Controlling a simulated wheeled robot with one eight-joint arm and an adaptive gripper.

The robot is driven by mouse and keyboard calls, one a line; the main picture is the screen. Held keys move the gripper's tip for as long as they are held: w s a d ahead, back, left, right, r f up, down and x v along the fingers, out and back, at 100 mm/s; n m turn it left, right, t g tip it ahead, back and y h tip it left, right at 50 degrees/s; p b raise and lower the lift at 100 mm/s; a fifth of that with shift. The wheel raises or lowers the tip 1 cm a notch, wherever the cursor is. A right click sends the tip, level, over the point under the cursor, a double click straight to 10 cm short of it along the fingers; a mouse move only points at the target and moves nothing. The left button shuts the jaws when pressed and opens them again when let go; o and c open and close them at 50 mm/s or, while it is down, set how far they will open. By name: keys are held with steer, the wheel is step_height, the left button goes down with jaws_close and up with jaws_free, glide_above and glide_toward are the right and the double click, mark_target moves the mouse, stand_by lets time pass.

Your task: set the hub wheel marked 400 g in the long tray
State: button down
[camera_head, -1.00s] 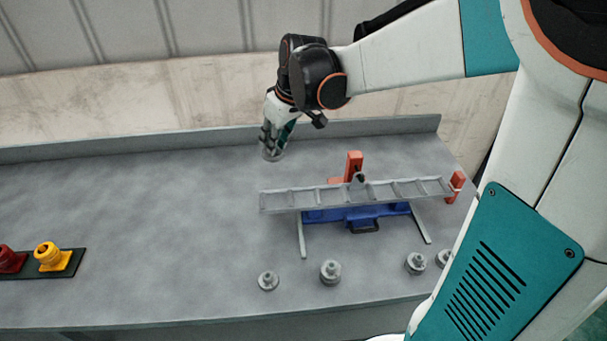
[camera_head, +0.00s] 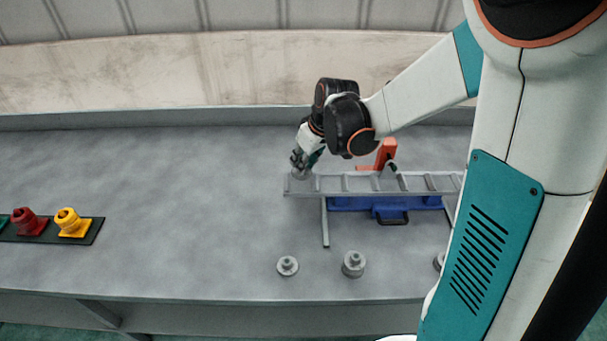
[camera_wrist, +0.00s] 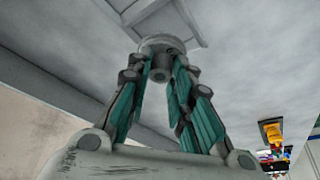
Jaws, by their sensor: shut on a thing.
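My gripper (camera_head: 300,164) is shut on a grey hub wheel (camera_head: 298,175), pointing down at the left end of the long tray. In the wrist view the wheel (camera_wrist: 162,42) is between the fingertips, its round hub facing the camera. Its mark cannot be read. The long grey tray (camera_head: 360,192), divided by crosswise ribs, lies across a blue base. Its end (camera_wrist: 150,12) shows just beyond the wheel in the wrist view. I cannot tell whether the wheel touches the tray. My arm hides the tray's right end.
Grey hub wheels stand in front of the tray: one left (camera_head: 287,267), a taller one (camera_head: 353,264), and one partly hidden by my arm (camera_head: 439,261). An orange-red post (camera_head: 386,153) rises behind the tray. Coloured knobs (camera_head: 70,222) sit far left. The bench's left middle is clear.

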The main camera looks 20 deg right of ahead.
steer(key=shift+f+b, duration=0.7)
steer(key=shift+f, duration=1.5)
steer(key=shift+f, duration=0.1)
steer(key=c, duration=1.4)
jaws_free()
steer(key=shift+c, duration=0.2)
